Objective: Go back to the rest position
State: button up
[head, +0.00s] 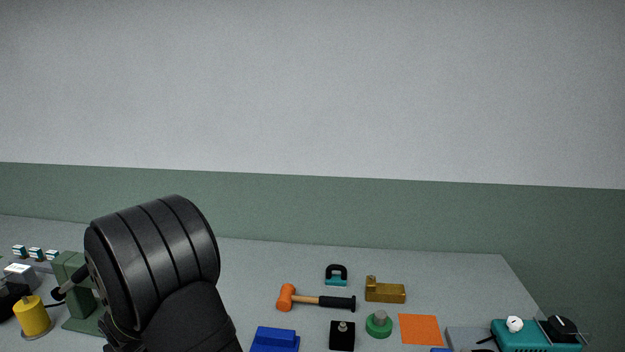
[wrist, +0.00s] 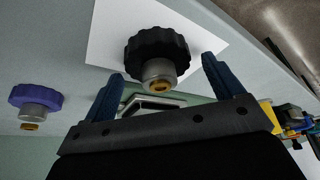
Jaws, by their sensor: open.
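My gripper (wrist: 161,70) is open in the wrist view, its two blue fingers spread apart with nothing seen held between them. A black ribbed knob (wrist: 157,46) with a grey metal stem shows just past the fingertips, over a white square (wrist: 105,35). I cannot tell how far the knob is from the fingers. A purple knob (wrist: 35,96) with a similar stem is to the left. In the head view my black arm fills the lower left and my gripper is hidden.
A green stand (head: 78,290) and a yellow cylinder (head: 32,316) are close left of my arm. To its right lie a hammer (head: 320,300), a blue block (head: 274,340), a brass block (head: 386,293), an orange square (head: 420,329) and a teal device (head: 535,338). The back of the table is mostly clear.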

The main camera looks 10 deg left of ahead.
jog(key=shift+r, duration=1.7)
